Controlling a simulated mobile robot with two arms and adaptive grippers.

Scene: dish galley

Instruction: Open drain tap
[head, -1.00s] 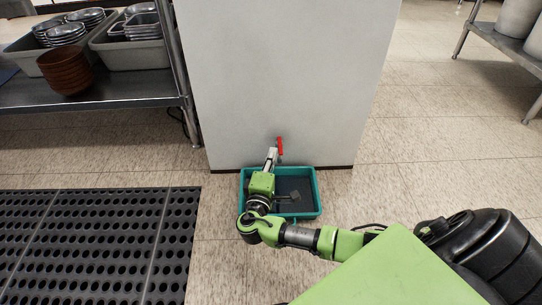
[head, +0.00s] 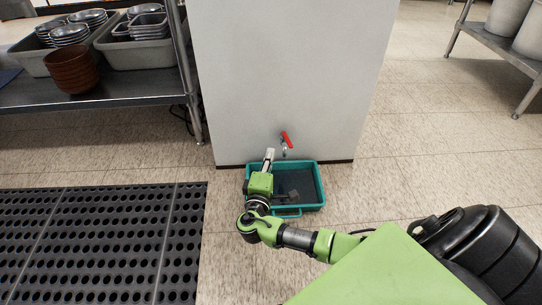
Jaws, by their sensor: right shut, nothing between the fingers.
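The drain tap (head: 287,140) has a red lever handle and a small metal spout, low on the front of the pale grey cabinet (head: 287,75). The handle slants from upper left to lower right. My right gripper (head: 269,153) is just left of the tap, with its shut, empty fingers pointing at the cabinet. A small gap shows between the fingers and the red handle. The teal tray (head: 322,185) sits on the floor below the tap, partly hidden by my right gripper and wrist. My left gripper is not in view.
A black perforated floor mat (head: 100,240) lies at the left. A metal shelf (head: 110,98) with grey tubs, steel bowls and a stack of brown bowls (head: 70,73) stands at upper left. Another rack (head: 500,42) is at upper right. The tiled floor right of the tray is clear.

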